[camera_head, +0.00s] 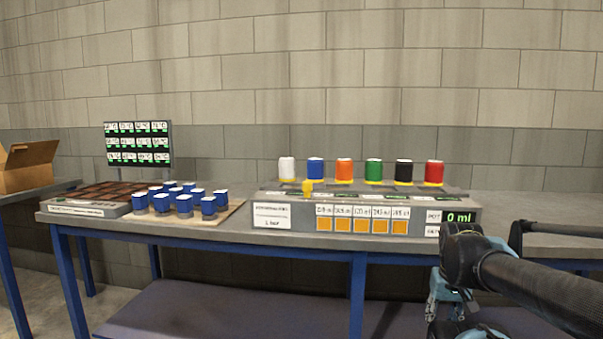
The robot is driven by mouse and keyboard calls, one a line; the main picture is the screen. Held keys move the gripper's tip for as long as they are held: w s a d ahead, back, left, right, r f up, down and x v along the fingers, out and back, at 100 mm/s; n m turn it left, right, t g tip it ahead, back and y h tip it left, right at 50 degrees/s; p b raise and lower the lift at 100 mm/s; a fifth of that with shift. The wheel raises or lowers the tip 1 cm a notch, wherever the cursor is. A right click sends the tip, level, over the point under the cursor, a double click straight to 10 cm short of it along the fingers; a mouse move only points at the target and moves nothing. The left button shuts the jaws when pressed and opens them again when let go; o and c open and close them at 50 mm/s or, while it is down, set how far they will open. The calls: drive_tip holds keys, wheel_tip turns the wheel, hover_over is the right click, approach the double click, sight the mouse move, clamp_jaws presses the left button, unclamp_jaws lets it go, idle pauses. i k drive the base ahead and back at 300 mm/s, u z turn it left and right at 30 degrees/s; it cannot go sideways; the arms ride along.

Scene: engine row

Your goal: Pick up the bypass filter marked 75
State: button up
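Several blue filters with white tops (184,205) stand in rows on a tan board (237,209) at the left middle of the table. Any marks on them are too small to read, so I cannot tell which is 75. My gripper (440,312) is at the lower right, in front of the table and well to the right of the filters. Its fingers are small and partly hidden by the arm, so I cannot tell if it is open or shut.
A grey console (296,217) with several coloured canisters (344,170) stands right of the filters. A brown slotted tray (96,199) lies left of them, with a display panel (138,144) behind. A cardboard box (28,167) stands on another table at far left.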

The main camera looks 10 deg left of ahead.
sight(286, 165)
drive_tip(key=z, duration=0.9)
drive_tip(key=k, duration=1.2)
drive_tip(key=u, duration=1.15)
drive_tip(key=i, duration=1.05)
drive_tip(key=z, duration=0.05)
